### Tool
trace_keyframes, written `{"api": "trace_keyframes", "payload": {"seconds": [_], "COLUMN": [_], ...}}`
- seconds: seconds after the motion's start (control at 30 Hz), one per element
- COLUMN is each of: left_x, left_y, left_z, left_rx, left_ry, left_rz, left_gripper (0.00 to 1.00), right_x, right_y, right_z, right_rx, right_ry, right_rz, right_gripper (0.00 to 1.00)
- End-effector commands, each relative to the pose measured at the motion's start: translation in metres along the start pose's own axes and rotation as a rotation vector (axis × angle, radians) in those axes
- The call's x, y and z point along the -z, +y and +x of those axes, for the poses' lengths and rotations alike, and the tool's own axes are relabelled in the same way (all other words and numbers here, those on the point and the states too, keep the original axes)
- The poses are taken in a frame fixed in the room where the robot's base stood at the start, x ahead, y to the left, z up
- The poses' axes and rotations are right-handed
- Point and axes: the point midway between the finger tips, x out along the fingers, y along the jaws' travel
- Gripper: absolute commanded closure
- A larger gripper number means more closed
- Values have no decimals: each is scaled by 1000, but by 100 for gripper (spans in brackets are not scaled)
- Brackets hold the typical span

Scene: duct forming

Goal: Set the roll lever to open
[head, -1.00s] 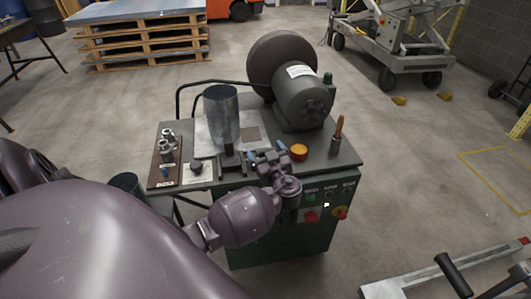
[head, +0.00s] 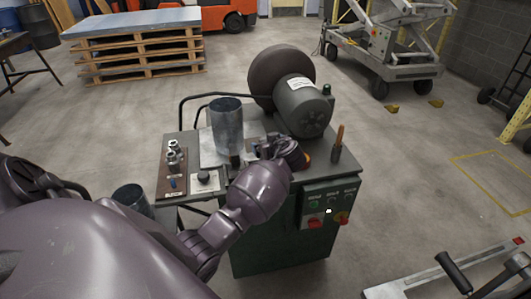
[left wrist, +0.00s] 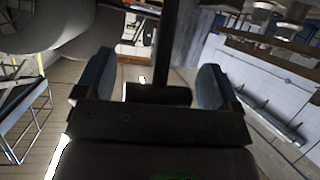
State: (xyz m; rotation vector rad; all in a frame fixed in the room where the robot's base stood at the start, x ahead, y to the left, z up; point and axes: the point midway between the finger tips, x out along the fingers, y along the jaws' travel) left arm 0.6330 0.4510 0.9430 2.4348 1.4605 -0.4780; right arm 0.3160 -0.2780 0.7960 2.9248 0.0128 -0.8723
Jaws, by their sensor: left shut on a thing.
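The duct machine (head: 270,245) is a green cabinet with a dark top, in the middle of the head view. My left gripper (head: 285,150) is at the front of its top, seen from behind. In the left wrist view the two fingers (left wrist: 155,85) stand either side of a dark bar with a dark block, which I take to be the roll lever (left wrist: 166,45); the gripper is shut on it. In the head view my gripper and wrist hide the held part. My right gripper is not in view.
A sheet-metal cylinder (head: 227,125) stands left of my gripper. A plate with fittings (head: 173,165) lies at the left of the top. A grey motor (head: 303,105) is behind. A wooden-handled tool (head: 338,142) stands at right. Buttons (head: 328,212) are on the cabinet front.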

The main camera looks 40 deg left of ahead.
Motion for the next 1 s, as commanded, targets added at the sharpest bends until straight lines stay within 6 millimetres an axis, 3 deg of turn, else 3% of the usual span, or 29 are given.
{"api": "trace_keyframes", "payload": {"seconds": [0.03, 0.2, 0.4, 0.57, 0.8, 1.0], "left_x": [11, 23, 31, 34, 34, 33], "left_y": [-1, 4, 8, 10, 12, 13], "left_z": [5, 26, 52, 70, 92, 105], "left_rx": [16, 37, 59, 75, 93, 98], "left_ry": [-47, -206, -379, -492, -634, -664], "left_rz": [0, 26, 54, 73, 95, 101], "left_gripper": [55, 55, 55, 55, 55, 55], "right_x": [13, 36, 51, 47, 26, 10], "right_y": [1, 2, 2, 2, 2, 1], "right_z": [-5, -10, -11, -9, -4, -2], "right_rx": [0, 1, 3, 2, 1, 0], "right_ry": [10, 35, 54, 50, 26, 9], "right_rz": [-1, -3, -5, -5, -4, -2], "right_gripper": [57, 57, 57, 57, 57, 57]}}
